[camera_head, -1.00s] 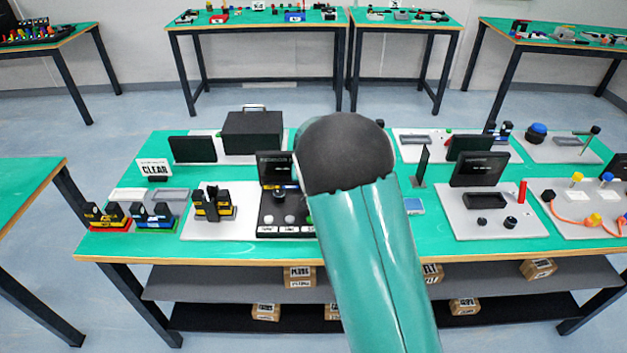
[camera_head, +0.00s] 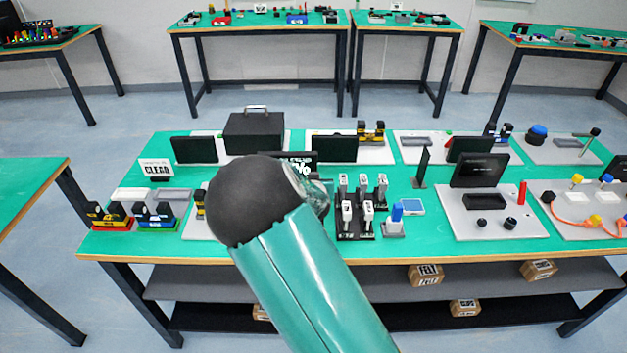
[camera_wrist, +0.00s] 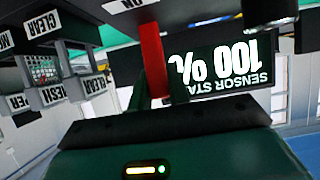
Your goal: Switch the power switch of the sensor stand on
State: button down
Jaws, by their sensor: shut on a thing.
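The sensor stand's black screen (camera_wrist: 222,66) shows upside down in the wrist view, with white text "SENSOR STA…" and "100 %". A red upright bar (camera_wrist: 153,60), apparently the power switch lever, stands in front of it. A white label reading "ON" (camera_wrist: 124,4) is at the top edge by the bar. My gripper (camera_wrist: 155,97) is shut on the red bar; its fingertips are dark and partly hidden. In the head view only part of the screen (camera_head: 303,168) shows behind my arm, which hides the switch.
Black stands with white labelled tags (camera_head: 356,205) are right of my arm, and also show at the wrist view's left (camera_wrist: 48,97). A blue-topped switch block (camera_head: 395,220) is beside them. A dark monitor (camera_head: 480,170) stands farther right. The green table (camera_head: 265,247) is crowded.

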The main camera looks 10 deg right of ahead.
jog(key=shift+s+r+t, duration=0.15)
jog(key=shift+t, duration=0.35)
jog(key=c, duration=1.3)
grip_release()
jog(key=v, duration=1.4)
jog(key=shift+a, duration=0.15)
